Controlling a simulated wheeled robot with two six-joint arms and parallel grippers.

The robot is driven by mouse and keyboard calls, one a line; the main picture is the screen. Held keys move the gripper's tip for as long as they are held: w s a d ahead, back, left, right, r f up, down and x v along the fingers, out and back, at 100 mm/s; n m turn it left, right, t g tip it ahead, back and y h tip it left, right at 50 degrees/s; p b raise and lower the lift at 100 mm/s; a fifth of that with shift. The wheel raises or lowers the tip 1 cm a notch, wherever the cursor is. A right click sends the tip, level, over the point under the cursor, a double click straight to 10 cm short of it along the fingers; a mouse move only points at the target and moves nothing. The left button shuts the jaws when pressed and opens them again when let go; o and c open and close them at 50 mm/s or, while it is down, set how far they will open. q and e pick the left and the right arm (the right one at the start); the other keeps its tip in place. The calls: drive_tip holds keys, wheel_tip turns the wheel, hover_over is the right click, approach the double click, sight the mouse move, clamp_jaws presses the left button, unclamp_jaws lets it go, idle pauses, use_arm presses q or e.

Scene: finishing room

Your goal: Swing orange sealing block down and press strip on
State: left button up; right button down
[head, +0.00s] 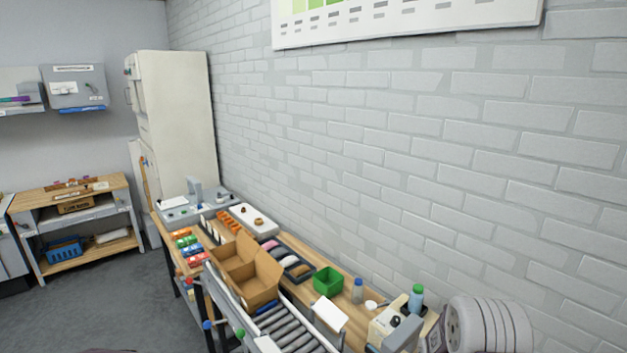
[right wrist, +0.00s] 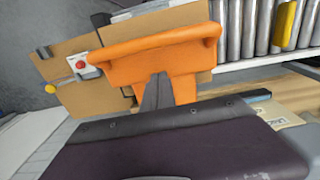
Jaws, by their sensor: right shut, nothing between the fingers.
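The orange sealing block (right wrist: 150,50) fills the middle of the right wrist view, as a wide bar with a narrower part below it. My right gripper (right wrist: 157,80) is shut and empty, its dark fingers overlapping the lower part of the block. I cannot tell whether they touch it. Tan cardboard (right wrist: 182,17) shows behind the block. No strip can be made out. In the head view an open cardboard box (head: 233,263) sits at the roller conveyor, and I cannot make out the orange block there. My left gripper is not in view.
Metal rollers (right wrist: 235,30) with a yellow piece (right wrist: 288,25) lie at the top right of the wrist view. A red button (right wrist: 80,64) and yellow knob (right wrist: 50,88) are at left. The bench by the wall holds a green bin (head: 328,281) and bottles (head: 415,297).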

drive_tip(key=shift+f+b, duration=0.45)
drive_tip(key=shift+f, duration=0.2)
idle(1.0)
wheel_tip(320, 180, up, 7)
drive_tip(key=p, duration=0.6)
drive_tip(key=shift+r, duration=0.1)
